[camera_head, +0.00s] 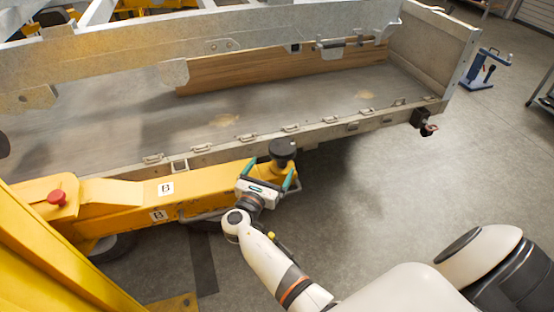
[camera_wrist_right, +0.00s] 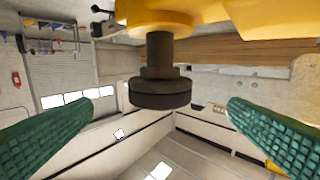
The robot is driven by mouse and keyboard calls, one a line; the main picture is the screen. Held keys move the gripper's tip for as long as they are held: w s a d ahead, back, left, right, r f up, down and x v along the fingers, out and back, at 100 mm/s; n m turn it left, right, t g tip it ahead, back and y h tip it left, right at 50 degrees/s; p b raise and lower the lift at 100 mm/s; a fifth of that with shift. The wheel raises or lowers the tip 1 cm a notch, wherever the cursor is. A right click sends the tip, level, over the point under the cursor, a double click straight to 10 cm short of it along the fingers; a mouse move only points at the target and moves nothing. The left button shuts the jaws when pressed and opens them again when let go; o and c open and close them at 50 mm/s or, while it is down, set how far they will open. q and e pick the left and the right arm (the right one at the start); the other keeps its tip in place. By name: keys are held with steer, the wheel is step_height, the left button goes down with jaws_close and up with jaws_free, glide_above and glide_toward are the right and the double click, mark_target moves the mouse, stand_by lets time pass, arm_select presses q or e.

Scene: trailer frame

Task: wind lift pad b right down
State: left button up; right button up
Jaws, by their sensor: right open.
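Lift pad B (camera_head: 283,147) is a dark round pad at the end of the yellow lift arm (camera_head: 130,206) marked with B labels. In the right wrist view, which looks upside down, the pad's disc (camera_wrist_right: 160,94) stands off the yellow arm (camera_wrist_right: 200,14) on a dark stem (camera_wrist_right: 160,50). My right gripper (camera_head: 271,173) is open, with green fingers spread. In the wrist view the pad appears between the fingers, with visible space on both sides and no contact. The pad's top is close to the trailer's edge in the head view; I cannot tell whether they touch. My left gripper is out of view.
The trailer frame (camera_head: 330,128) with its side rail and latches runs across behind the pad. A red knob (camera_head: 57,197) sits on the yellow lift at left. A blue stand (camera_head: 485,68) is at far right. The grey floor right of the gripper is clear.

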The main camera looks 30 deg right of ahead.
steer(key=shift+v, duration=1.4)
